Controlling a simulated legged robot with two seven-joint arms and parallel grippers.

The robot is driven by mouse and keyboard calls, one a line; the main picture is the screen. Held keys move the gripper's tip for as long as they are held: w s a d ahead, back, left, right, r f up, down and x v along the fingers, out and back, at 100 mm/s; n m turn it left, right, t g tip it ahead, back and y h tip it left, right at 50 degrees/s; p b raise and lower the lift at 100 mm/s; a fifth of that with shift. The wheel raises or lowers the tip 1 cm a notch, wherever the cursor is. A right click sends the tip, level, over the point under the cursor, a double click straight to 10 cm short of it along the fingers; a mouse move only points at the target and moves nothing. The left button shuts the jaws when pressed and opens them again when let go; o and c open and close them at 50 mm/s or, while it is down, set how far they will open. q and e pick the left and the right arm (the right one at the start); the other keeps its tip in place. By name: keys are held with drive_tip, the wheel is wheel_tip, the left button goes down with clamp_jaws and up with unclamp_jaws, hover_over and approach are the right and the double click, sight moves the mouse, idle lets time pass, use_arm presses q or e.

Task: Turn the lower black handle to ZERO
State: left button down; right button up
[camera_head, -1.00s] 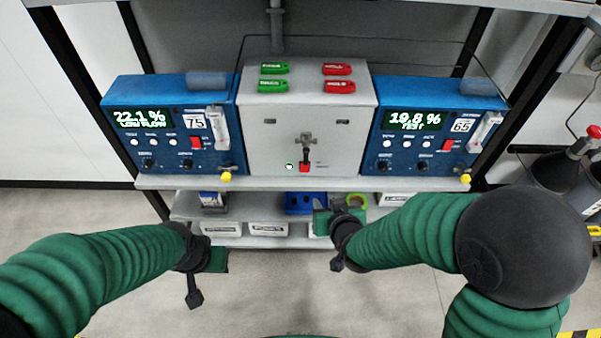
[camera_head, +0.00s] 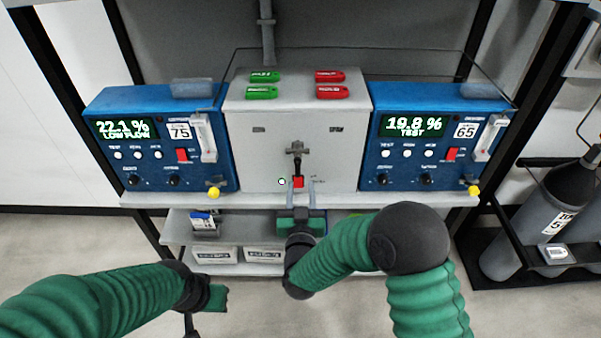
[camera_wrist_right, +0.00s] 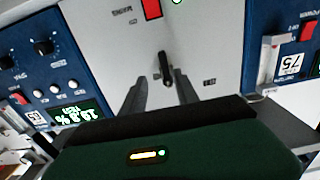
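The black handle (camera_head: 298,165) hangs down from a grey fitting (camera_head: 296,149) on the front of the grey panel box (camera_head: 262,150). Its lower end is close above a red square mark (camera_head: 298,183). My right gripper (camera_head: 298,196) is in front of the panel, its two fingers apart and empty, just below the handle. In the right wrist view the handle (camera_wrist_right: 165,70) shows between and beyond the fingertips of the right gripper (camera_wrist_right: 160,90); I cannot tell whether they touch it. My left gripper (camera_head: 217,298) is low at the left, away from the panel; its fingers do not show clearly.
Blue analysers stand on the left (camera_head: 150,170) and right (camera_head: 415,160) of the panel box. Yellow knobs (camera_head: 213,193) (camera_head: 473,190) stick out near the shelf edge (camera_head: 400,196). White bins (camera_head: 215,254) are on the shelf below. A grey cylinder (camera_head: 520,240) stands at the right.

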sight(298, 170)
drive_tip(key=w+a, duration=0.1)
drive_tip(key=w, duration=0.5)
drive_tip(key=shift+w+a, duration=0.25)
drive_tip(key=shift+w, duration=0.05)
drive_tip(key=shift+d, duration=0.45)
drive_tip(key=shift+c, duration=0.5)
drive_tip(key=c, duration=0.5)
drive_tip(key=shift+a, duration=0.1)
clamp_jaws()
drive_tip(key=shift+a+r, duration=0.1)
drive_tip(key=shift+a, duration=0.05)
